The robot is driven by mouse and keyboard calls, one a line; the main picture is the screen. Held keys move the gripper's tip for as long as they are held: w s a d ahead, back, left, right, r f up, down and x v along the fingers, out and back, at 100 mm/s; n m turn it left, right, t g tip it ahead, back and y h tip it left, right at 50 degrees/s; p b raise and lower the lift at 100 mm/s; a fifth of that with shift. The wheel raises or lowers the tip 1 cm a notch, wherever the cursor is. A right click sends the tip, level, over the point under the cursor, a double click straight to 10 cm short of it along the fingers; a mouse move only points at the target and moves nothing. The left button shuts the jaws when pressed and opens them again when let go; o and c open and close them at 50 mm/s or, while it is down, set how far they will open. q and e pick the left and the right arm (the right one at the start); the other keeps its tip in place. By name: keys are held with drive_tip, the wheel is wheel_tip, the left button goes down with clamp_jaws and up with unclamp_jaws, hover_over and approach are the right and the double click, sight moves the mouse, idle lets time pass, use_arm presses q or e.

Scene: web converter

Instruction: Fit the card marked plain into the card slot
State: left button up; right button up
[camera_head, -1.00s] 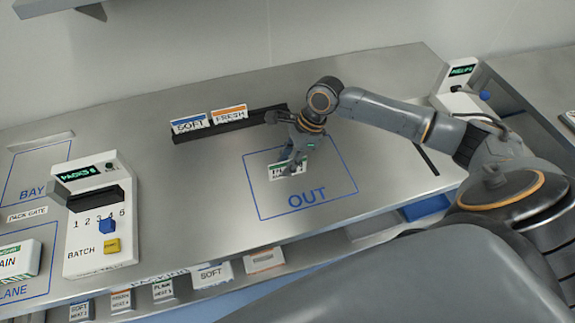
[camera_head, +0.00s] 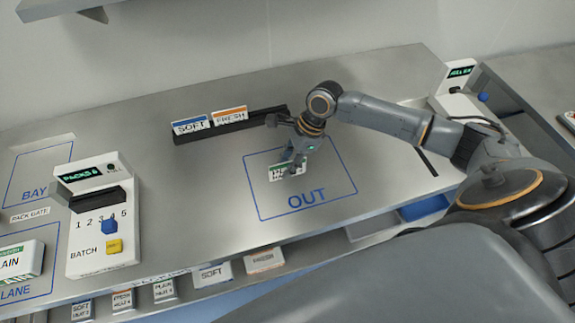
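A white card (camera_head: 278,174) with a green edge is in the blue OUT outline on the bench. Its printing is too small to read and partly covered. My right gripper (camera_head: 296,165) is over the card's right part, with fingers pointing down at it. I cannot tell whether the fingers are closed on it. A dark rack (camera_head: 262,123) behind holds a blue-topped SOFT card (camera_head: 190,124) and an orange-topped FRESH card (camera_head: 229,115), and its right part is bare. I cannot tell which opening is the card slot. My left gripper is not in view.
A white batch console (camera_head: 110,248) with a display, blue knob and yellow button stands at the left. A pack (camera_head: 20,260) lies in the LANE outline. Labelled blocks line the front edge, including SOFT (camera_head: 212,275). Another white unit (camera_head: 458,90) stands back right.

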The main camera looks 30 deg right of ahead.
idle(0.3)
drive_tip(key=shift+c, duration=0.5)
clamp_jaws()
